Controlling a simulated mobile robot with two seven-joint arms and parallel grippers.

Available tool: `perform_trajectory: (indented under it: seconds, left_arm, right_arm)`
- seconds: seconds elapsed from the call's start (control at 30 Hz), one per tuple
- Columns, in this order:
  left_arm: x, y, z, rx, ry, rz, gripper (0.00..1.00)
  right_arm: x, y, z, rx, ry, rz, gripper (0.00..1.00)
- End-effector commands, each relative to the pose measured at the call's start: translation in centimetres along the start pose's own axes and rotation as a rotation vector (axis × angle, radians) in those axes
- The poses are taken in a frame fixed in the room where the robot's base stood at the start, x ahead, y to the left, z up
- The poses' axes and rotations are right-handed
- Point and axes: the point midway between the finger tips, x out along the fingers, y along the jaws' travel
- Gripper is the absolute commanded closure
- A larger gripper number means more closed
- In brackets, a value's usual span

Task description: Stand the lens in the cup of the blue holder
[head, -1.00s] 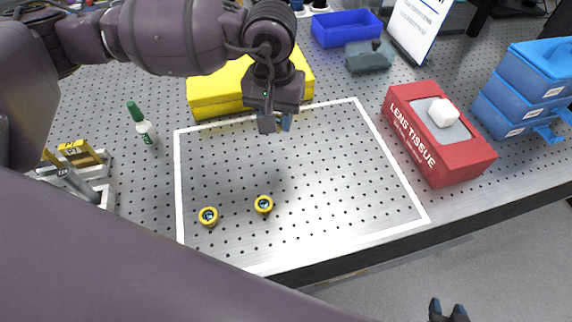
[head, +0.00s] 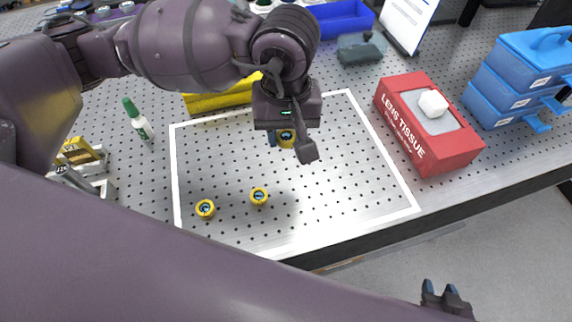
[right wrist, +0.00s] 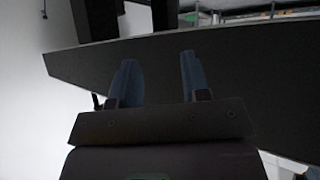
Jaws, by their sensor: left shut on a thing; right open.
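I cannot pick out a blue holder with a cup. My right gripper (head: 447,298) is open and empty beyond the table's front edge; its blue-tipped fingers show apart in the right wrist view (right wrist: 158,78).
A red lens tissue box (head: 440,152) and blue stacked drawers (head: 515,75) stand at right. A yellow case (head: 215,101) lies behind my left gripper, a blue tray (head: 345,20) further back. The outlined area's right part is clear.

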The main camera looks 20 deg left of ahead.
Motion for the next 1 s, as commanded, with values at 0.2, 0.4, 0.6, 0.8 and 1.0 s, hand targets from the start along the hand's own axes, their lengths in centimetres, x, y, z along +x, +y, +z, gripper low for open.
perform_trajectory:
  seconds: [0.2, 0.4, 0.6, 0.8, 1.0]
  left_arm:
    - [4.5, -0.1, 0.0, -0.002, -0.004, -0.002, 0.88]
    - [6.3, 0.0, 0.0, 0.000, -0.001, 0.000, 0.88]
    - [7.6, 0.0, 0.0, -0.001, -0.002, -0.001, 0.88]
    - [10.3, 0.0, 0.0, -0.001, -0.002, -0.002, 0.88]
    - [10.7, 0.0, 0.0, 0.000, 0.000, 0.001, 0.88]
  right_arm:
    - [0.3, 0.0, -0.6, -0.003, 0.014, -0.002, 0.57]
    - [0.4, 0.0, -0.5, -0.005, 0.013, -0.002, 0.57]
    - [0.2, 0.1, 0.0, -0.006, 0.004, -0.001, 0.57]
    - [0.0, 0.1, 1.0, -0.005, -0.014, 0.000, 0.57]
    - [0.0, 0.1, 1.1, -0.005, -0.018, 0.001, 0.57]
